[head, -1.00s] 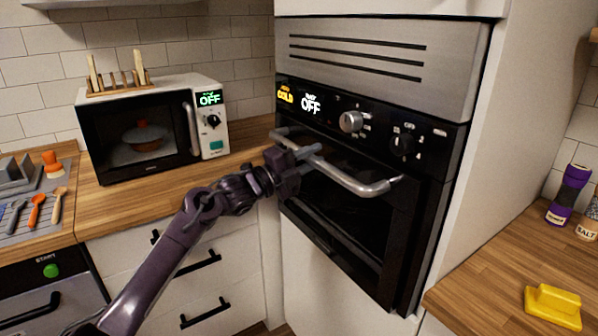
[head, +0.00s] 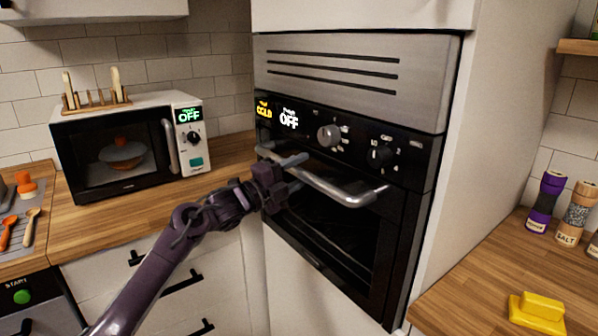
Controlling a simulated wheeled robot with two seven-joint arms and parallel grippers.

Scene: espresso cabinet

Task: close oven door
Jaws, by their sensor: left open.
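The oven (head: 345,95) is built into a tall white cabinet. Its black door (head: 335,240) has a dark window and a silver bar handle (head: 340,190) along the top. The door stands upright, close to the oven front; I cannot tell whether it is fully shut. My left gripper (head: 293,168) is open at the left part of the handle, with its fingers close to the bar. I cannot tell whether they touch it. The gripper hides a bit of the door's left edge. My right gripper is out of view.
A microwave (head: 120,150) with a toast rack (head: 95,100) on top stands on the left counter (head: 80,225). Drawers with black handles lie under my left arm. On the right counter (head: 460,290) are a yellow butter dish (head: 537,312) and spice grinders (head: 545,203).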

